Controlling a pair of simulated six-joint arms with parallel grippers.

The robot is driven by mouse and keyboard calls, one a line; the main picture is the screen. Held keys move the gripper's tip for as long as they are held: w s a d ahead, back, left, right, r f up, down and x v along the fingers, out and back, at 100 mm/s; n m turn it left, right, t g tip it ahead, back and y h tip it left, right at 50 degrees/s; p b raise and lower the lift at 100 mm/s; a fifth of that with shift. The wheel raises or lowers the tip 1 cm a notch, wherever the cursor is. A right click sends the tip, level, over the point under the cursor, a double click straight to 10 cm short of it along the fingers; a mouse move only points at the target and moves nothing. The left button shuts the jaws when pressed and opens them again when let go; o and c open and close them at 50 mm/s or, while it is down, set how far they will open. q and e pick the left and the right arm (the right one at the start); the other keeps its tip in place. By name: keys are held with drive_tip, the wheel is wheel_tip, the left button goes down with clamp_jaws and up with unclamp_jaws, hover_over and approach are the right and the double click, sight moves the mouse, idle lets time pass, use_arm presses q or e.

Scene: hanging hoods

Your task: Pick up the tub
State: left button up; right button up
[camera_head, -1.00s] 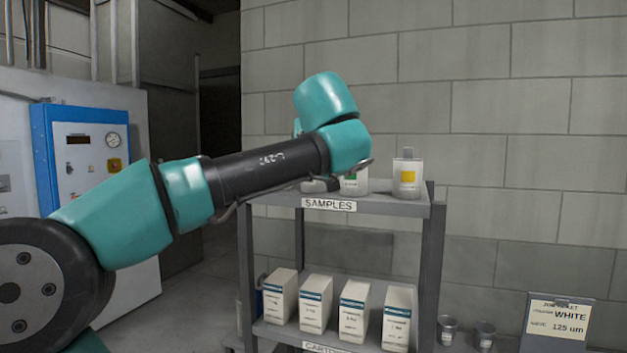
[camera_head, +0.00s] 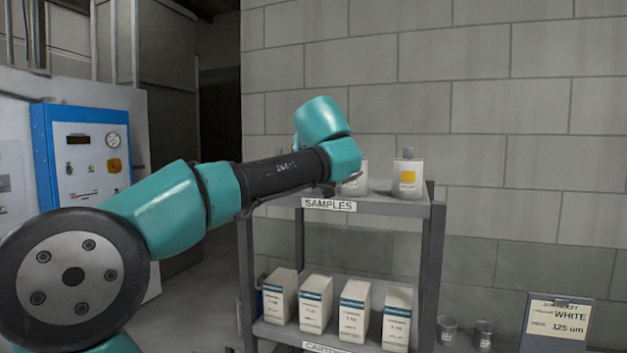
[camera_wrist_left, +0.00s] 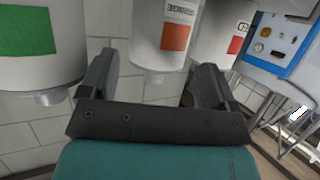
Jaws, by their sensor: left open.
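Several white tubs with coloured labels stand on the top shelf marked SAMPLES. In the head view the yellow-label tub (camera_head: 408,180) is clear at the right, and another tub (camera_head: 360,180) shows partly past my arm; the rest are hidden behind it. In the left wrist view, which looks upside down, I see a green-label tub (camera_wrist_left: 40,55), an orange-label tub (camera_wrist_left: 150,40) and a red-label tub (camera_wrist_left: 222,30). My left gripper (camera_wrist_left: 157,70) is open and empty, with the orange-label tub beyond the gap between its fingers. The head view hides these fingers. My right gripper is not in view.
The grey shelf rack (camera_head: 385,207) holds several white cartons (camera_head: 354,307) below. A block wall stands close behind. Cups (camera_head: 447,330) and a job ticket board (camera_head: 557,322) are at the lower right. A blue panel (camera_head: 85,155) is at the left.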

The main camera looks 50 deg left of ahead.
use_arm(q)
drive_tip(key=x, duration=0.4)
drive_tip(key=shift+w+a, duration=0.2)
drive_tip(key=shift+a, duration=0.05)
drive_tip(key=shift+c, duration=0.4)
drive_tip(key=c, duration=0.5)
